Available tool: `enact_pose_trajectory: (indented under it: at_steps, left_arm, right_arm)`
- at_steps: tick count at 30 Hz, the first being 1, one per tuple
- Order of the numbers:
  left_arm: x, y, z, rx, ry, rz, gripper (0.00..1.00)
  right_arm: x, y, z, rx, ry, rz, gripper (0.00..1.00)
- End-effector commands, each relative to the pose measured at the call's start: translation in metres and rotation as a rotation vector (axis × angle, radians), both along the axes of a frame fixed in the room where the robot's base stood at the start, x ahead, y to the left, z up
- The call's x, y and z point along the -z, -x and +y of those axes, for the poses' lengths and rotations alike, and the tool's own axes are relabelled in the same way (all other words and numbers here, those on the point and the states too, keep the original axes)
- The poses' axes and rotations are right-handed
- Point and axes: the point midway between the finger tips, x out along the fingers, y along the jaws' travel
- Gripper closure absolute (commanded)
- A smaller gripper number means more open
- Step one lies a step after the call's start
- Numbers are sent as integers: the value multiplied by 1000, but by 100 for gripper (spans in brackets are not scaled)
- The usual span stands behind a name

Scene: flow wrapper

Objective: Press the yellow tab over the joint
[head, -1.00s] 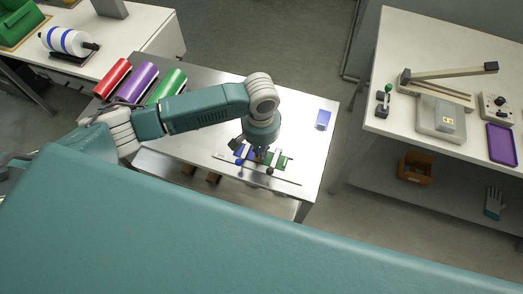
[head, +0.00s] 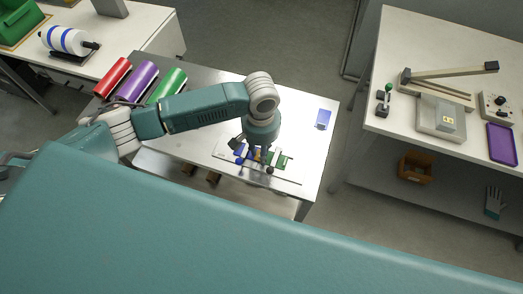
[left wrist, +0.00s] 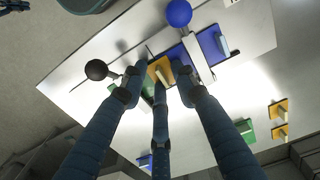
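A yellow tab (left wrist: 160,70) sits between the fingertips of my left gripper (left wrist: 157,86), whose fingers close around it. It also shows small under the gripper in the head view (head: 257,156). Below it are a blue film end (left wrist: 212,42) on one side and a green film end (head: 281,161) on the other, on a pale splice plate (head: 225,154). The joint between them is mostly hidden by the fingers and the tab. I cannot tell whether the tab touches the film. My right gripper is not in view.
A blue-knobbed clamp (left wrist: 179,12) and a black-knobbed clamp (left wrist: 96,69) stand close beside the fingers. More yellow tabs (left wrist: 278,109) lie to the right in the wrist view. Red (head: 112,77), purple (head: 138,84) and green rolls (head: 166,87) lie on the same table.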

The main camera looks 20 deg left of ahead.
Motion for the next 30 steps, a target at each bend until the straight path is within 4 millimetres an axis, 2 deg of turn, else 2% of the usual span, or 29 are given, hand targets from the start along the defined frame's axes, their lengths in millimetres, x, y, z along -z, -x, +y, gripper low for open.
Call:
enact_pose_trajectory:
  at_steps: [5, 12, 18, 23, 30]
  left_arm:
    - [-23, -2, 0, 1, 2, -5, 70]
    - [-75, -1, -1, 2, 3, -5, 70]
    - [-107, -1, 0, 0, 2, -3, 70]
    - [-118, 0, 0, 1, 2, -1, 70]
    - [-119, 0, 0, 1, 1, 0, 70]
  right_arm:
    - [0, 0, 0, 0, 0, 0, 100]
    - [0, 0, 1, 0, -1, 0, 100]
    - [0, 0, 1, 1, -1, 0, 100]
    - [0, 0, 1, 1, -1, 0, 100]
    - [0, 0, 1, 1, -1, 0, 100]
